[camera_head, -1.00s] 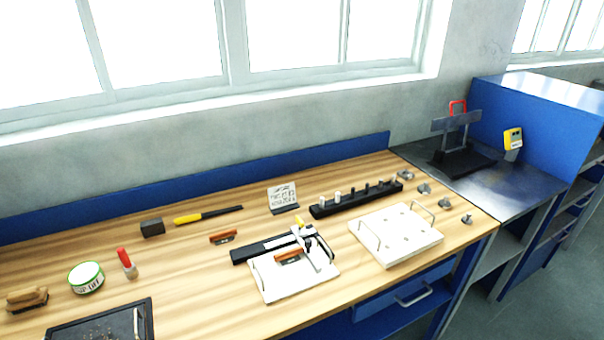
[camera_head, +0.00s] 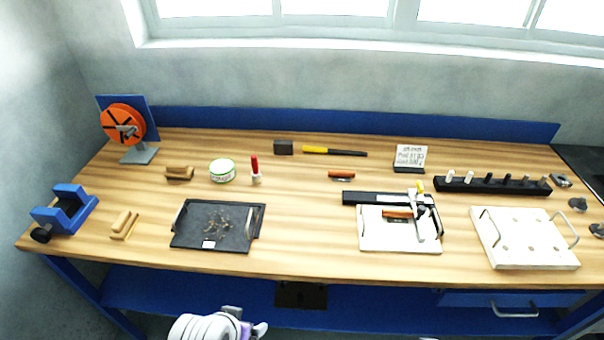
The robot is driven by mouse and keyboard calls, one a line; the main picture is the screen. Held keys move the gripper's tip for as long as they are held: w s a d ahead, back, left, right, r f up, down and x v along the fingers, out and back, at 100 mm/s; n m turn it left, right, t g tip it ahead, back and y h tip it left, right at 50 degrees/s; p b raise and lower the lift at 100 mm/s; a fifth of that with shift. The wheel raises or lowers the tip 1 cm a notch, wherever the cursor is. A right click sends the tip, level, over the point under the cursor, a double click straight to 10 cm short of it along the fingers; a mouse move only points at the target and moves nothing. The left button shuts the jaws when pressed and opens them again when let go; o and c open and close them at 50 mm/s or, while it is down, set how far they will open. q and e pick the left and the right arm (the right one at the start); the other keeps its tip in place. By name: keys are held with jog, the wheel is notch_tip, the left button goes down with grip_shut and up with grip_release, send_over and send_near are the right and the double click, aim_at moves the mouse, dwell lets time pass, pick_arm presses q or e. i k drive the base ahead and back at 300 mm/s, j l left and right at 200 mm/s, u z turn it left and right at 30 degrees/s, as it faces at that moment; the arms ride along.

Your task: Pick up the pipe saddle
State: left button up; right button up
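I cannot tell for sure which piece is the pipe saddle. Small grey metal fittings lie at the right end of the bench: one at the back (camera_head: 560,180), one in the middle (camera_head: 577,204) and one at the right picture edge (camera_head: 597,230), partly cut off. They look most like saddles. A white arm of mine, seemingly the left, shows at the bottom edge with its gripper (camera_head: 250,328) low in front of the bench, far from these fittings. Its fingers are small and partly cut off, so opening is unclear. My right gripper is not in view.
The wooden bench (camera_head: 300,257) holds a blue cradle (camera_head: 65,210), orange reel (camera_head: 123,125), dark tray (camera_head: 210,243), white plate with a slide fixture (camera_head: 400,243), black pin rack (camera_head: 490,186) and white handled board (camera_head: 525,240). Bare wood lies between the dark tray and the white plate.

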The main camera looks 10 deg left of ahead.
aim_at(340, 176)
jog(key=i+l+u, duration=0.15)
jog(key=u, duration=0.25)
jog(key=i+l+u, duration=0.15)
jog(key=u, duration=0.25)
jog(key=i+l+u, duration=0.1)
jog(key=l+u, duration=0.15)
jog(key=u, duration=0.2)
